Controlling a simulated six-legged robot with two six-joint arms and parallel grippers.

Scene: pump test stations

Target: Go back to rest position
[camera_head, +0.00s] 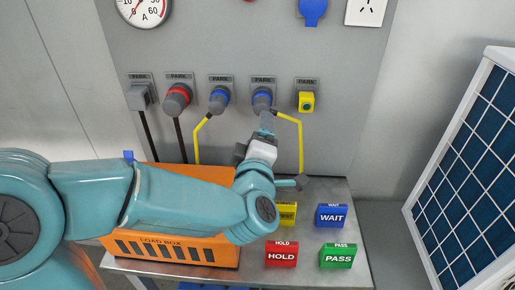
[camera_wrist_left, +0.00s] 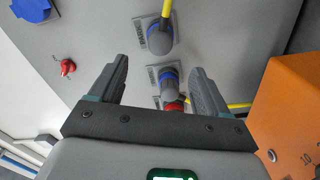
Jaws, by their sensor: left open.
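My left arm comes in from the left in the head view and reaches up to the grey panel. My left gripper (camera_head: 267,120) is just below the right-hand blue plug (camera_head: 262,100), which sits in a PARK socket. In the left wrist view the gripper's two fingers (camera_wrist_left: 158,66) are spread apart. A blue-collared plug (camera_wrist_left: 169,80) shows in the gap between them, beyond the fingertips; whether they touch it cannot be told. My right gripper is in neither view.
Other parked plugs are grey (camera_head: 139,95), red (camera_head: 177,96), blue (camera_head: 219,98) and yellow (camera_head: 306,101). The orange load box (camera_head: 170,250) lies beneath my arm. HOLD (camera_head: 281,254), WAIT (camera_head: 331,216) and PASS (camera_head: 338,256) blocks stand on the shelf. A solar panel (camera_head: 465,180) stands right.

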